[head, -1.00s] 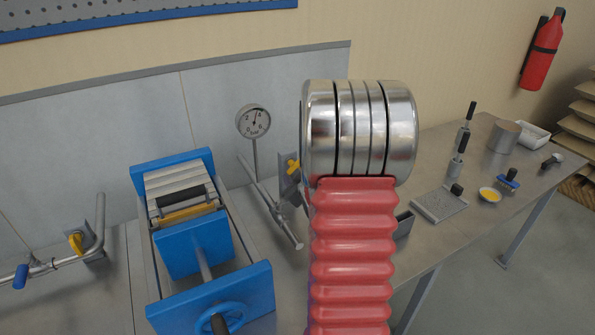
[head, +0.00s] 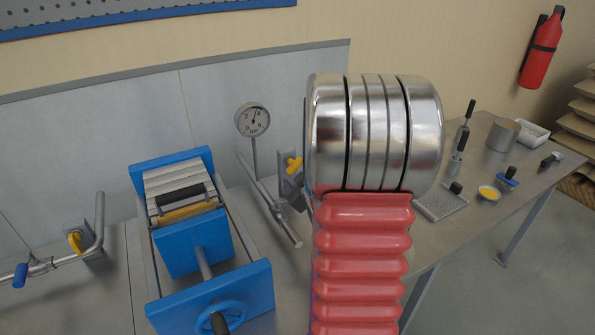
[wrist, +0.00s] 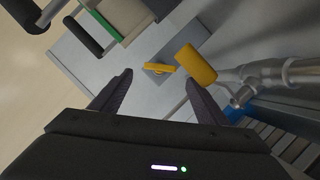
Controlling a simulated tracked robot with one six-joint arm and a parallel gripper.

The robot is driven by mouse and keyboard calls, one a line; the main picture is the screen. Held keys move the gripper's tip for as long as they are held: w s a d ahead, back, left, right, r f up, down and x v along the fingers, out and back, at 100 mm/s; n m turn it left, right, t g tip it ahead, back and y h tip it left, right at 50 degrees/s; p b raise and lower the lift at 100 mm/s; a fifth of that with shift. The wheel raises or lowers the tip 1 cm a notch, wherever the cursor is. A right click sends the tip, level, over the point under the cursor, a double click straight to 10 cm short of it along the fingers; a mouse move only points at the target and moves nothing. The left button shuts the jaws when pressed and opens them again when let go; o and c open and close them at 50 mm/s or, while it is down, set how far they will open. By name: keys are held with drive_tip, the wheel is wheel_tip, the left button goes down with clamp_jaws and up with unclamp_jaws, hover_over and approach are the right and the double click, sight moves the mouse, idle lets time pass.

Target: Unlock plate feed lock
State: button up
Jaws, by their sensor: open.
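In the wrist view a small yellow lever (wrist: 158,68) lies against a grey bracket plate (wrist: 140,48), with a fatter yellow handle (wrist: 195,64) beside it near a metal pipe (wrist: 265,75). No label shows which piece is the plate feed lock. My gripper (wrist: 158,78) is open and empty, its dark fingers apart and pointing towards the yellow pieces, with a gap left. In the head view a yellow lever (head: 294,165) shows on a bracket beside a pipe, partly hidden by my arm. My gripper is hidden there behind the arm.
A blue plate press (head: 193,241) with stacked pale plates and a handwheel stands left of my arm. A pressure gauge (head: 253,120) stands behind. Another pipe with a yellow lever (head: 75,241) is far left.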

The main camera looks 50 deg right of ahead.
drive_tip(key=v, duration=0.9)
drive_tip(key=shift+s, duration=0.15)
drive_tip(key=shift+a, duration=0.15)
drive_tip(key=shift+c, duration=0.5)
